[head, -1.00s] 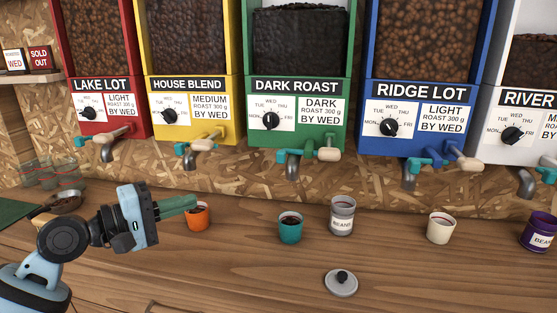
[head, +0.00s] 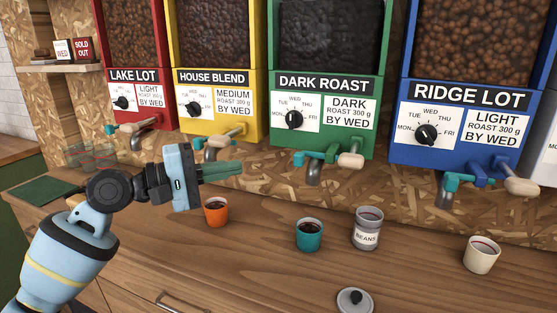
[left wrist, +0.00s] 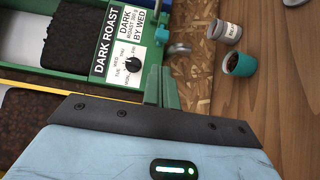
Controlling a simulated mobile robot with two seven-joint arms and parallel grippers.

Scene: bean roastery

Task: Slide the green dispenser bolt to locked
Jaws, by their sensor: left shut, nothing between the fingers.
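The green dispenser (head: 325,83), labelled DARK ROAST, hangs on the back board. Its bolt (head: 331,153) lies below the label plate, with a teal end at left and a beige knob (head: 351,160) at right, above a metal spout (head: 314,175). My left gripper (head: 238,168) is left of this bolt in the head view, apart from it in the picture. Its green fingers are shut and empty. In the left wrist view the fingers (left wrist: 162,88) show beside the green dispenser (left wrist: 75,45); they hide much of the bolt area. My right gripper is not in view.
Red (head: 133,80), yellow (head: 214,83) and blue (head: 468,98) dispensers flank the green one. On the counter stand orange (head: 216,215), teal (head: 309,240) and cream (head: 481,256) cups, a grey BEANS jar (head: 367,232) and a loose lid (head: 355,301). The counter front is mostly clear.

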